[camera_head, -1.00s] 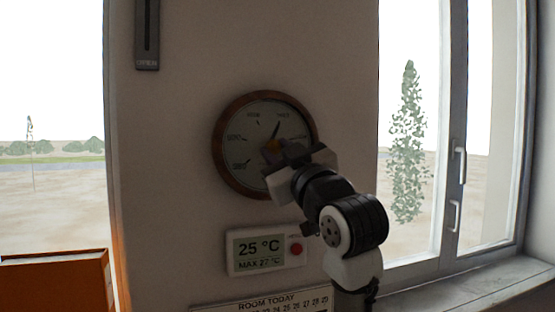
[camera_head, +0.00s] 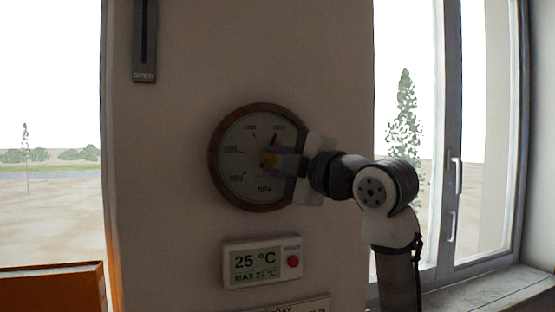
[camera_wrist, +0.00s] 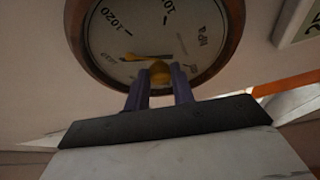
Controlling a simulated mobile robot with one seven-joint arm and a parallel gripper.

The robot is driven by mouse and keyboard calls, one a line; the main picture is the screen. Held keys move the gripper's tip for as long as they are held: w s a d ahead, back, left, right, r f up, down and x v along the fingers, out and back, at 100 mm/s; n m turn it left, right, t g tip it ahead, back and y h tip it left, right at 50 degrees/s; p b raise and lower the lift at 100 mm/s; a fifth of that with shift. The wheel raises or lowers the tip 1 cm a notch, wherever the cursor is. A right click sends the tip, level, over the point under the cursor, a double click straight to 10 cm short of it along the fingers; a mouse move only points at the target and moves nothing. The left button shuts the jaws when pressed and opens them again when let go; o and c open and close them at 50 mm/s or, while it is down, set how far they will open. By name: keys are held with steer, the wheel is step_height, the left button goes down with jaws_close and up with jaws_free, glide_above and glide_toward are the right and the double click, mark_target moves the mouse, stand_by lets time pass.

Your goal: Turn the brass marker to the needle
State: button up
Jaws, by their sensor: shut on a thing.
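The round dial (camera_head: 235,188) has a wooden rim and a pale face marked hPa; it hangs on the wall. My gripper (camera_head: 272,160) reaches it from the right. Its fingers are shut on the brass knob (camera_head: 267,160) at the dial's centre. The knob also shows between the fingertips in the wrist view (camera_wrist: 160,70). The brass marker (camera_wrist: 130,57) points left there, with a dark line along it. In the head view a dark needle (camera_head: 275,140) points up and slightly right. My gripper hides the dial's right side there, and the marker is hard to make out.
A white thermometer display (camera_head: 262,262) with a red button is below the dial. A dark slider panel (camera_head: 145,40) is at upper left. A window with a handle (camera_head: 455,170) is at right, and an orange box (camera_head: 52,290) is at lower left.

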steer(key=shift+r+n+g+p, duration=0.15)
steer(key=shift+n+g+p, duration=0.3)
steer(key=shift+n, duration=0.85)
steer(key=shift+h, duration=0.4)
steer(key=o, duration=1)
steer(key=b+v, duration=0.4)
steer(key=v, duration=0.9)
steer(key=shift+s+d+b, duration=0.25)
steer(key=shift+d+b, duration=0.05)
steer(key=shift+b, duration=0.1)
steer(key=shift+d, duration=0.1)
